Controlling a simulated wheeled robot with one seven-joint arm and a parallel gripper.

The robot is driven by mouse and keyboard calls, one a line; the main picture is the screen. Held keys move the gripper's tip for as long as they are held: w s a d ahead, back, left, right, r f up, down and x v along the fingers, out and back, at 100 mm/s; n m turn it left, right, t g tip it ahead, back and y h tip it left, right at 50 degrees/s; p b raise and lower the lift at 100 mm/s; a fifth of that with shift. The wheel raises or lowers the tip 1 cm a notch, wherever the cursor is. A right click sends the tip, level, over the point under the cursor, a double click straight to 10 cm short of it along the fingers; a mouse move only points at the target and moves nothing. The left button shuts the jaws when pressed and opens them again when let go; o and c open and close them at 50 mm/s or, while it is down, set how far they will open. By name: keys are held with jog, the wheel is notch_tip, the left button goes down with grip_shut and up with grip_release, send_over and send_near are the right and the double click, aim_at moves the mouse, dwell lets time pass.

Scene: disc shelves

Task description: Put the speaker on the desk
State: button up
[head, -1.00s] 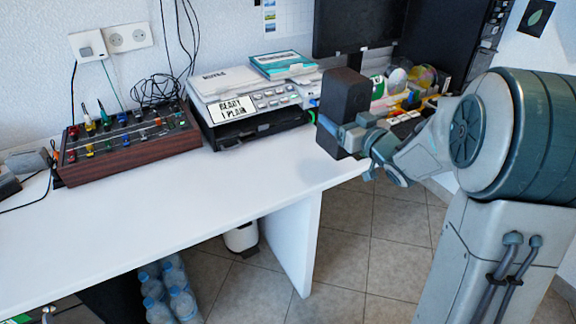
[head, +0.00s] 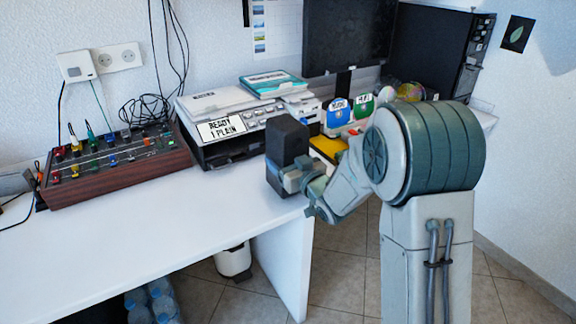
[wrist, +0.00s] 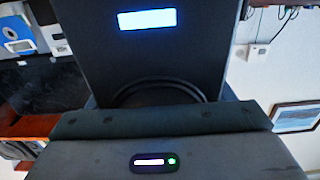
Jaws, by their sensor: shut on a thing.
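The speaker (head: 287,143) is a dark upright box, held at the right part of the white desk (head: 190,225) in the head view. My gripper (head: 290,180) is shut on its lower part. I cannot tell whether the speaker's base touches the desk top or hangs just above it. In the wrist view the speaker (wrist: 150,55) fills the upper middle, with a lit blue-white label and a dark round ring low on its face. My gripper's grey body covers the bottom of that view, and the fingertips are hidden there.
A printer (head: 215,154) with a teal-covered book (head: 270,83) on top stands left of and behind the speaker. A wood-sided mixer (head: 115,170) sits farther left. Blue and green items (head: 340,112) and a monitor (head: 350,35) are behind. The desk's front middle is clear.

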jog(key=shift+f, duration=0.6)
jog(key=shift+f, duration=0.1)
jog(key=o, duration=1.4)
jog(key=shift+f, duration=0.1)
